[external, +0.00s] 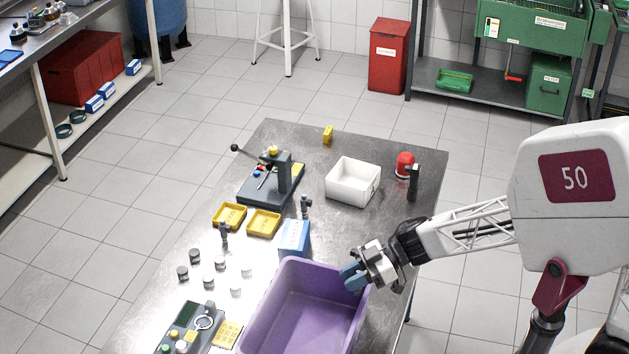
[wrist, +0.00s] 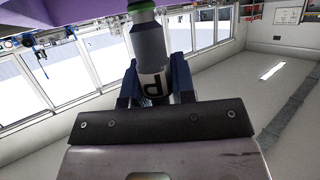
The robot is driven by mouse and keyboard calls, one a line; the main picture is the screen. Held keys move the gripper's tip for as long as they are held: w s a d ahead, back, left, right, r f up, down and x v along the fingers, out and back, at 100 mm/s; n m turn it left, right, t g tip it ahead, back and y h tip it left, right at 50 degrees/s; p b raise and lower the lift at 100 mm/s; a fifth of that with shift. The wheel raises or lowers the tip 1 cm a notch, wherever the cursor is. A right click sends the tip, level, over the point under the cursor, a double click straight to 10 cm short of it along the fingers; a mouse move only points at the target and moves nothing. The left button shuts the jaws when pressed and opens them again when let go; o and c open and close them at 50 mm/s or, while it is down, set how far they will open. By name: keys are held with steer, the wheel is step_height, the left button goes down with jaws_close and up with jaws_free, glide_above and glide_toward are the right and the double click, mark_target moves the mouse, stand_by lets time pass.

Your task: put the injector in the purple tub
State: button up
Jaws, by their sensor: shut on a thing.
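The purple tub (external: 305,310) stands on the near part of the steel table, and its wall also shows at the top left of the wrist view (wrist: 75,20). My gripper (external: 352,278) is at the tub's right rim, its blue fingers at or just over the edge. In the wrist view my gripper (wrist: 155,82) is shut on the injector (wrist: 148,45), a dark grey cylinder with a green ring and a white label. The injector is hidden in the external view. I cannot tell whether it touches the tub.
A blue-and-white box (external: 294,238) stands right behind the tub. Yellow trays (external: 264,223), a press (external: 272,180), a white bin (external: 353,181) and a red-capped item (external: 404,164) are farther back. Several small cylinders (external: 221,263) and a control panel (external: 190,325) lie left of the tub.

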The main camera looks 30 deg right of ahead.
steer(key=shift+f, duration=0.15)
steer(key=shift+f, duration=1.95)
steer(key=shift+f, duration=0.65)
steer(key=o, duration=0.9)
steer(key=shift+f, duration=0.1)
steer(key=shift+s, duration=0.1)
steer(key=shift+a+r+v, duration=0.1)
steer(key=shift+r+v, duration=0.1)
steer(key=shift+v, duration=1.9)
steer(key=shift+a+r+v, duration=0.1)
steer(key=shift+r+v, duration=0.15)
steer(key=shift+v, duration=1.85)
steer(key=shift+a+r+v, duration=0.1)
steer(key=shift+r+v, duration=0.1)
steer(key=shift+v, duration=1.9)
